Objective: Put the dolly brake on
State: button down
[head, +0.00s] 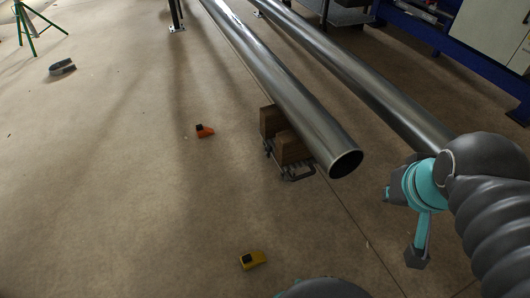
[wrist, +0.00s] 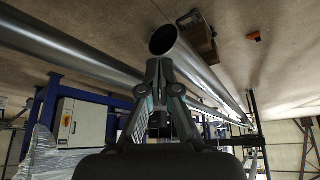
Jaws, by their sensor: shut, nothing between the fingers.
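The dolly (head: 297,175) is a low metal frame with brown wooden blocks (head: 291,148) on top, under the near end of a steel pipe (head: 285,88). A bar-like part shows at its near edge; I cannot make out the brake or its position. In the wrist view the dolly (wrist: 197,36) shows small and dark beside the pipe's open end (wrist: 164,40). My gripper (wrist: 160,62) is shut and empty, its fingertips pointing toward the pipe end, apart from the dolly.
A second pipe (head: 365,80) runs alongside to the right. Orange (head: 204,131) and yellow (head: 252,259) small objects lie on the floor. A grey object (head: 62,68) and a green stand (head: 38,25) are at the far left. A blue-framed bench (head: 455,50) stands at the right. The left floor is mostly clear.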

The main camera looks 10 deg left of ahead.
jog(key=shift+w, duration=0.15)
